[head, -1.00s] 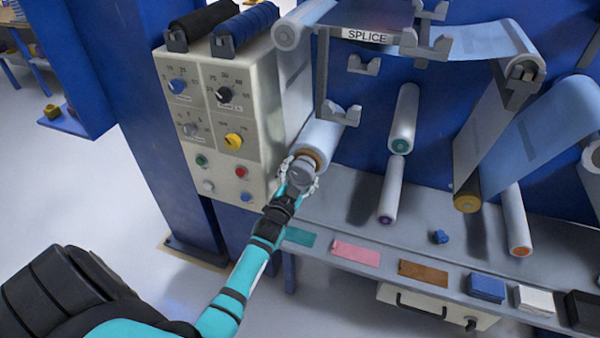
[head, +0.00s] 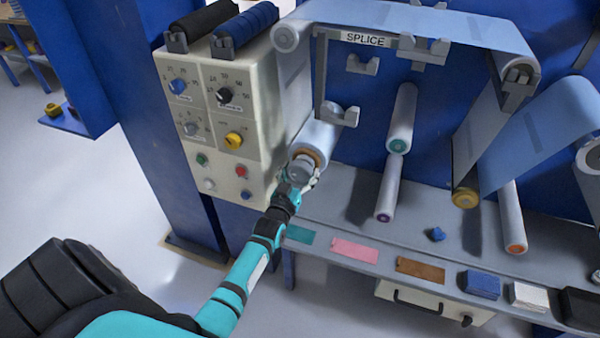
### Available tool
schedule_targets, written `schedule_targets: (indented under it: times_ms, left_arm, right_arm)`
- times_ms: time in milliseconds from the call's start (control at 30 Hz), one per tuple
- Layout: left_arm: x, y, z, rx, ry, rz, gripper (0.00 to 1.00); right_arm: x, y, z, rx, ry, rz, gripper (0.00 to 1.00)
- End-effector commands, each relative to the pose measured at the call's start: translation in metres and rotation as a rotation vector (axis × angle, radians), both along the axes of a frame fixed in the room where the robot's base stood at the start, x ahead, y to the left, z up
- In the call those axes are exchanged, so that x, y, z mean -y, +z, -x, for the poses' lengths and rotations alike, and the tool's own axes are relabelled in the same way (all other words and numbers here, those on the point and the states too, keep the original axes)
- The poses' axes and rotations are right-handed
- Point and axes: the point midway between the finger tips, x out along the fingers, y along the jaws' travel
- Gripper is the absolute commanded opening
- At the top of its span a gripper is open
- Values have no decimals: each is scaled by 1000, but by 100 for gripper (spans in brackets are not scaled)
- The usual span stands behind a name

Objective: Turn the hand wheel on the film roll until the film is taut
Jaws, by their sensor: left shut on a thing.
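The film roll (head: 316,138) sits on a spindle beside the control panel, with an orange-brown core at its front end. The grey hand wheel (head: 300,169) is at that front end. My left gripper (head: 301,178) is shut on the hand wheel, and its fingers hide part of it. The blue film (head: 420,22) runs up from the roll, over the upper left roller and across the splice table to the upper right roller. The film across the top looks straight and flat. My right gripper is not in the head view.
The control panel (head: 218,120) with knobs and buttons stands close left of my gripper. Spare rolls (head: 402,118) stick out from the blue wall to the right. The grey shelf (head: 345,195) below holds coloured strips, a small blue knob (head: 437,234) and blocks (head: 480,284).

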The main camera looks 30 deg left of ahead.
Motion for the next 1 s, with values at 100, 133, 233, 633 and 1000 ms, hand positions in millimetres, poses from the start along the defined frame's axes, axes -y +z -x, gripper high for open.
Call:
schedule_targets:
  times_ms: [100, 133, 233, 633, 1000]
  left_arm:
    - [0, 0, 0, 2, 0, 13, 43]
    - [0, 0, 0, 2, 0, 14, 43]
    - [0, 0, 0, 3, 0, 17, 43]
    - [0, 0, 0, 4, 0, 16, 93]
    - [1, -1, 3, 3, 0, 16, 98]
  right_arm:
    - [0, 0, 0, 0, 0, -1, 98]
    - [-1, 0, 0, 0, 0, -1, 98]
    - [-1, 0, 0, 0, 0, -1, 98]
    - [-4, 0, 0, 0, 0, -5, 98]
    - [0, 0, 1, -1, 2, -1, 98]
